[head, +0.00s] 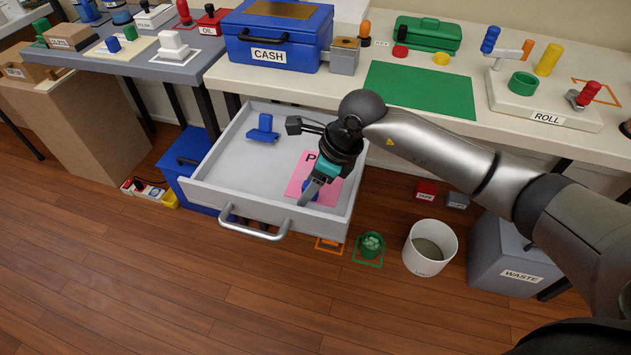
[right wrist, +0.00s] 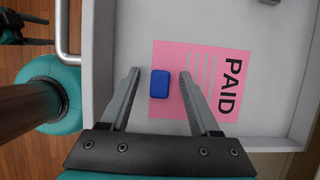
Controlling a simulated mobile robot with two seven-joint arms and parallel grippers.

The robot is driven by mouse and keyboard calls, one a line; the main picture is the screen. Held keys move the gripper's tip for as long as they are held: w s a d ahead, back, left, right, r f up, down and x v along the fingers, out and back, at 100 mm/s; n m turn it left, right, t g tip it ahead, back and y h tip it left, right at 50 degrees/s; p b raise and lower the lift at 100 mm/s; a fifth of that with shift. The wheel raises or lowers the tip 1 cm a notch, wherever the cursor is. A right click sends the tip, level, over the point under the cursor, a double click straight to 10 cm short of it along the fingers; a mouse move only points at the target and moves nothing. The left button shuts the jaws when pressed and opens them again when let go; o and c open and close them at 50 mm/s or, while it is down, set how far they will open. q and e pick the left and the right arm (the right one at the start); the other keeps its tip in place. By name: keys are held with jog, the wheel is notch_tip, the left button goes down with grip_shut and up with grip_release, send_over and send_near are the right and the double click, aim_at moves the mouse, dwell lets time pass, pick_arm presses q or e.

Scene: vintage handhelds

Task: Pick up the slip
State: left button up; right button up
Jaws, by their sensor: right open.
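The slip is a pink sheet marked PAID (head: 328,187) lying flat in the open grey drawer (head: 226,178). The slip also shows in the right wrist view (right wrist: 210,97). A small blue block (right wrist: 160,84) rests on it near one end, away from the PAID print. My right gripper (right wrist: 160,74) is open over the slip. Its fingers are on either side of the blue block, with a gap to each. In the head view my right gripper (head: 309,196) reaches down into the drawer and hides part of the slip and block.
A blue stamp-like object (head: 263,130) stands at the drawer's back left. The blue CASH box (head: 272,35) and a green mat (head: 419,89) are on the counter above. A white bucket (head: 430,247) and grey WASTE bin (head: 511,255) stand right of the drawer.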

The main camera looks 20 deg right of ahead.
grip_shut()
dwell(0.5)
jog(key=shift+r, duration=0.15)
